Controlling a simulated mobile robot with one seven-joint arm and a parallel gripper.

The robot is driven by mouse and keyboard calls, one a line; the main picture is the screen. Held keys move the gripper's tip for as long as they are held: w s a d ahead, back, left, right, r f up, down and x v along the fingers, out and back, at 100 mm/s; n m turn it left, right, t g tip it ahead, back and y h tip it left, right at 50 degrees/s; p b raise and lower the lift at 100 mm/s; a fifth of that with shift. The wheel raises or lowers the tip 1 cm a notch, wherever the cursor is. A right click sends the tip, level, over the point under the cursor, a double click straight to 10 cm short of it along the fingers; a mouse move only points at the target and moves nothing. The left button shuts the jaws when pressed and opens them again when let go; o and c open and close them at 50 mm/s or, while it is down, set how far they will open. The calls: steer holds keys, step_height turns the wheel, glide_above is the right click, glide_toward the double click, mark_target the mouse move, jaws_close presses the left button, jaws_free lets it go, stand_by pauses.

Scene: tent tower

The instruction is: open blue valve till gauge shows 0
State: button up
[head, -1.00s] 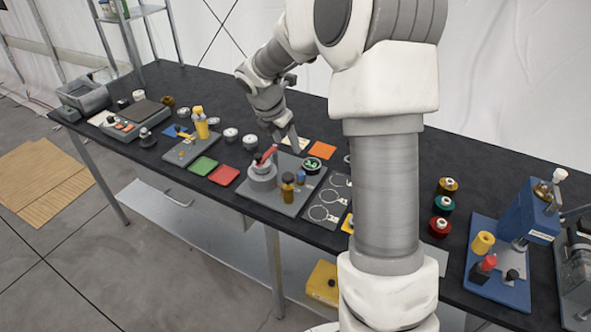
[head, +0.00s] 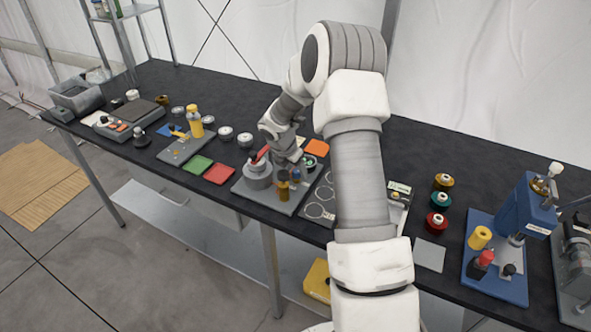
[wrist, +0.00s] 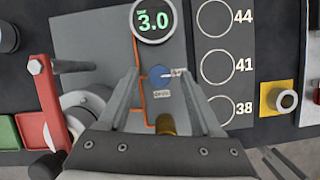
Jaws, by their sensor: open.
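The blue valve (wrist: 158,76) sits on a grey plate (wrist: 85,40) in the wrist view, with a small pale pointer at its right side. It also shows in the head view (head: 297,176), partly hidden by my gripper. The round gauge (wrist: 153,20) above it reads 3.0 in green digits; it shows as a small disc in the head view (head: 309,162). My gripper (wrist: 160,77) is open and empty, pointing down, with one finger on each side of the blue valve in the picture. I cannot tell whether the fingertips touch it or are still above it.
A grey pot (head: 257,176) with a red lever (wrist: 52,105) stands left of my gripper. A brass cylinder (wrist: 165,125) is just nearer than the valve. Marked circles (wrist: 216,66) lie to the right. Coloured spools (head: 437,222) stand farther right on the black table.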

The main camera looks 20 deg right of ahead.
steer(key=shift+f, duration=0.1)
jaws_close()
stand_by(0.3)
steer(key=shift+w+m, duration=0.1)
steer(key=shift+m, duration=0.3)
steer(key=m, duration=0.2)
steer(key=m+g, duration=0.1)
steer(key=shift+w+a+m+g+h, duration=0.1)
steer(key=shift+w+m+g+h, duration=0.05)
steer(key=shift+m+g+h, duration=0.2)
steer(key=m+g, duration=0.2)
steer(key=m, duration=0.2)
steer(key=shift+w+m, duration=0.1)
steer(key=shift+m, duration=0.25)
steer(key=m, duration=0.2)
steer(key=m+g+y, duration=0.1)
steer(key=m, duration=0.1)
steer(key=shift+w+g+b, duration=0.15)
steer(key=shift+g+b, duration=0.1)
steer(key=shift+b, duration=0.1)
steer(key=shift+d+m+g+y, duration=0.15)
steer(key=shift+m+g+y, duration=0.15)
steer(key=shift+m, duration=0.8)
steer(key=shift+d+m+g+y, duration=0.1)
steer(key=shift+m+g+y, duration=0.15)
steer(key=shift+m, duration=1.15)
